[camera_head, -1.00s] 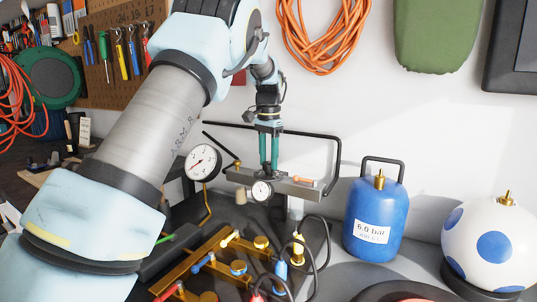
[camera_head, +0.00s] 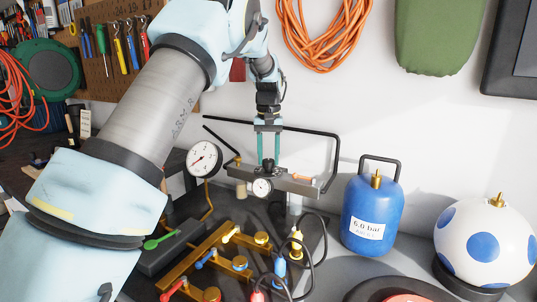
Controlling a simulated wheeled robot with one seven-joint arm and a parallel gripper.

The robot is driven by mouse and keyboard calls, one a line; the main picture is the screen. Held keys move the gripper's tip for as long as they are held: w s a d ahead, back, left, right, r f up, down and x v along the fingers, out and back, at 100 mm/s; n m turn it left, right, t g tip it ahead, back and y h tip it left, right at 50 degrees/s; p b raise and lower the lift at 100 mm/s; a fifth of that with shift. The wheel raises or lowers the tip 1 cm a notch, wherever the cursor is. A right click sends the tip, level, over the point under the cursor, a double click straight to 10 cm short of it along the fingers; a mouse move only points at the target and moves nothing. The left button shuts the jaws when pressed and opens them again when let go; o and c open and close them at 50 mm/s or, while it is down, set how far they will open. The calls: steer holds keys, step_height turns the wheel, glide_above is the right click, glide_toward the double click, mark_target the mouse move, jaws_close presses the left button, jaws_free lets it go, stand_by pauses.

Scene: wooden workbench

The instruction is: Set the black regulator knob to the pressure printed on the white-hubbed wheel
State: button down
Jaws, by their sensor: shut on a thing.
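My gripper (camera_head: 268,166) points straight down at the regulator bar (camera_head: 300,186), at the back of the bench by the wall. Its two green fingers are shut on the small black knob (camera_head: 269,170) on top of the bar. The fingers hide part of the knob, and I cannot read its setting. A small white dial (camera_head: 262,187) sits on the bar's front, just below the gripper. A larger white gauge (camera_head: 204,159) with a red needle stands to its left. Their figures are too small to read. I cannot make out a white-hubbed wheel.
A blue tank (camera_head: 371,218) labelled "6.0 bar" stands right of the bar, beside a white ball with blue spots (camera_head: 487,243). A dark ring-shaped thing (camera_head: 365,289) is cut off at the bottom edge. Brass pipes (camera_head: 200,257) with coloured levers and black hoses fill the front.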

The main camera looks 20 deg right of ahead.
mark_target(268, 160)
stand_by(0.3)
steer(key=shift+c, duration=1.9)
jaws_free()
step_height(268, 160, up, 11)
steer(key=b, duration=0.2)
steer(key=shift+f, duration=0.1)
